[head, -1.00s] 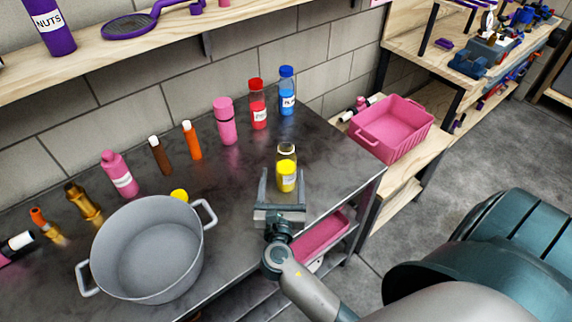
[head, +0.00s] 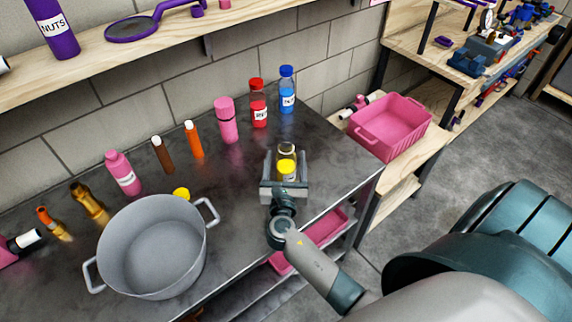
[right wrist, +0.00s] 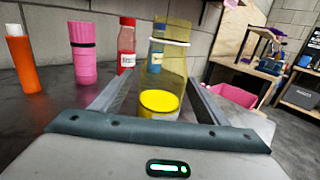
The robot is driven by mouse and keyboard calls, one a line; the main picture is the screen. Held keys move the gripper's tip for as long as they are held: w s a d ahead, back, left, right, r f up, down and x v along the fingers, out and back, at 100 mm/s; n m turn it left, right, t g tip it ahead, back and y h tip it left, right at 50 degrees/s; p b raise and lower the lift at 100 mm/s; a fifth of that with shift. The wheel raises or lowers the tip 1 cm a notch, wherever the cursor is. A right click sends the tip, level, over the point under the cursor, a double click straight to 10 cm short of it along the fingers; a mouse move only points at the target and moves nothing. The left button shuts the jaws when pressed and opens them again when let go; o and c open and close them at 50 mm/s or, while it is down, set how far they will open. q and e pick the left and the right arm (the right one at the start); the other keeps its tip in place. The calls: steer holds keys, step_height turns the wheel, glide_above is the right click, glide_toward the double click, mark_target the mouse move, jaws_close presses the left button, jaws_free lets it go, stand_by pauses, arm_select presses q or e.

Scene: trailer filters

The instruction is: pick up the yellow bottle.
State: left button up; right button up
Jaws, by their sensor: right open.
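The yellow bottle (head: 287,167) stands upright near the right end of the dark metal table. It is see-through, with yellow in its lower part. My right gripper (head: 287,160) is open, with its fingers on either side of the bottle. In the right wrist view the bottle (right wrist: 163,75) stands between the two open fingers (right wrist: 162,95), and I cannot tell whether they touch it. The lower part of the bottle is hidden behind the gripper body in the head view. My left gripper is not in view.
A red bottle (head: 258,105), a blue bottle (head: 287,90) and a pink bottle (head: 227,120) stand behind, near the wall. A large grey pot (head: 150,250) is at the left. A pink crate (head: 365,143) sits on a wooden bench at the right. Bare table lies between pot and gripper.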

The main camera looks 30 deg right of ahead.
mark_target(288, 143)
steer(key=x, duration=0.2)
steer(key=shift+w+d, duration=0.25)
steer(key=shift+w, duration=0.05)
steer(key=shift+c, duration=0.3)
steer(key=shift+r, duration=0.1)
steer(key=c, duration=1.3)
steer(key=shift+r, duration=0.2)
step_height(288, 143, up, 4)
steer(key=shift+s+d+f, duration=0.1)
steer(key=shift+s+d, duration=0.05)
steer(key=s+d+r, duration=0.6)
steer(key=s+d, duration=0.1)
steer(key=s, duration=0.1)
steer(key=shift+s+r+b, duration=0.25)
steer(key=shift+r+b, duration=0.05)
steer(key=shift+r, duration=0.05)
steer(key=shift+d, duration=0.15)
stand_by(0.5)
